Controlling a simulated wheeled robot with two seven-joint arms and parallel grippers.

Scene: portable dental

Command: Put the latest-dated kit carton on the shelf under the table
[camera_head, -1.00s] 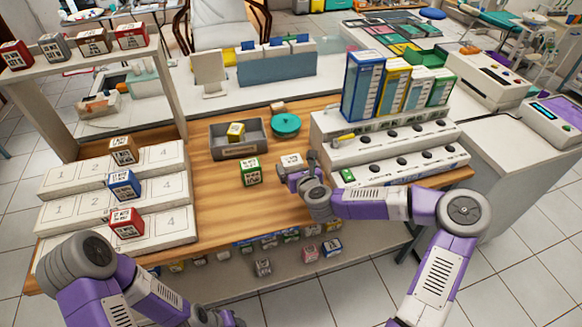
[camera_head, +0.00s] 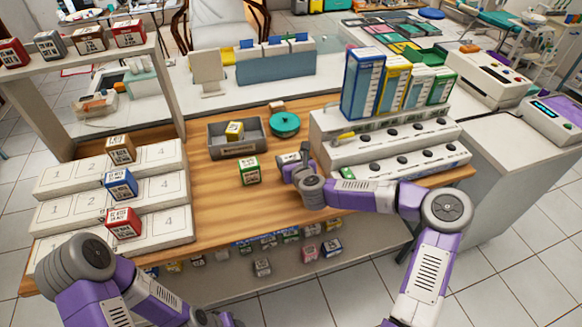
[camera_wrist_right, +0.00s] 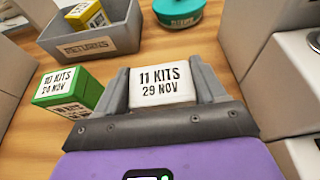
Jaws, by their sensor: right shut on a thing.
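A white carton (camera_wrist_right: 162,84) reading "11 KITS 29 NOV" is between the fingers of my right gripper (camera_wrist_right: 165,90) in the right wrist view. My right gripper (camera_head: 295,160), shut on it, is over the wooden table, and the carton is mostly hidden there in the head view. A green carton (camera_head: 250,172) stands left of it; its label in the right wrist view (camera_wrist_right: 62,88) seems to read "10 KITS 24 NOV". A yellow carton (camera_head: 235,131) is in the grey RETURNS tray (camera_head: 222,152). The shelf under the table (camera_head: 300,277) holds several small cartons. My left gripper (camera_head: 222,320) is only partly visible at the bottom edge.
White stepped racks (camera_head: 75,183) with brown, blue and red cartons stand at left. A teal round container (camera_head: 285,124) is behind the gripper. A white tiered unit with binders (camera_head: 362,85) is close on the right. Bare wood lies in front of the green carton.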

